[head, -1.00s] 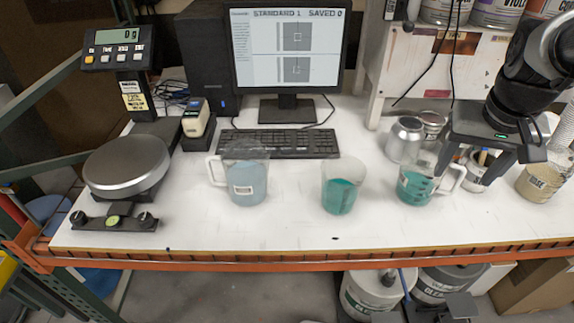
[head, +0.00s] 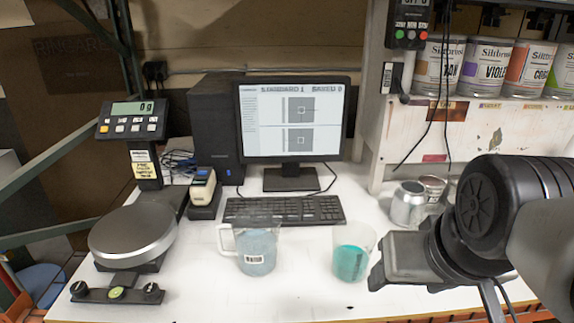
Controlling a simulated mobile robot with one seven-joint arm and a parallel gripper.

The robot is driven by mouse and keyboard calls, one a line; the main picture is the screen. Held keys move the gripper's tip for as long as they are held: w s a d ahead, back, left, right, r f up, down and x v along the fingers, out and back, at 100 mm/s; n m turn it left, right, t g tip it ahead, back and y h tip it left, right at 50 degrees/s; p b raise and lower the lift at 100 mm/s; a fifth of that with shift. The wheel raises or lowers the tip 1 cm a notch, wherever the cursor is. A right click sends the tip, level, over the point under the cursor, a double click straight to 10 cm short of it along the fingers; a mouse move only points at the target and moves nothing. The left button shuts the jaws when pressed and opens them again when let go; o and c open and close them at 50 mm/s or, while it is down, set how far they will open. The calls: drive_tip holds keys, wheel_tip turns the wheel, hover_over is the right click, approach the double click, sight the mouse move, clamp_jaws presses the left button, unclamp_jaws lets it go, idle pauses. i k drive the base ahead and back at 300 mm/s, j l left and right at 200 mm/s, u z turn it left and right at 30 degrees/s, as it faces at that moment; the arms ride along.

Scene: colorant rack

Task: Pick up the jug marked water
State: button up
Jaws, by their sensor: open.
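A clear jug with pale blue liquid (head: 257,252) stands upright on the white bench, its handle to the left and a small white label on its front. The label is too small to read, so I cannot tell if it says water. A clear beaker with teal liquid (head: 351,258) stands to its right. My gripper (head: 384,284) is open and hangs to the right of the beaker, apart from the pale blue jug. Its fingers are mostly hidden by its own body. The second handled jug is not visible now; my arm covers that area.
A scale (head: 133,236) stands at the left, with a keyboard (head: 284,210) and monitor (head: 291,122) behind the jugs. Metal cans (head: 408,204) stand behind my arm. A shelf of paint cans (head: 487,68) is at the upper right. The bench before the pale blue jug is clear.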

sight(256, 230)
drive_tip(key=j+u, duration=0.5)
drive_tip(key=j, duration=0.45)
drive_tip(key=i+j+u, duration=0.3)
drive_tip(key=j, duration=0.15)
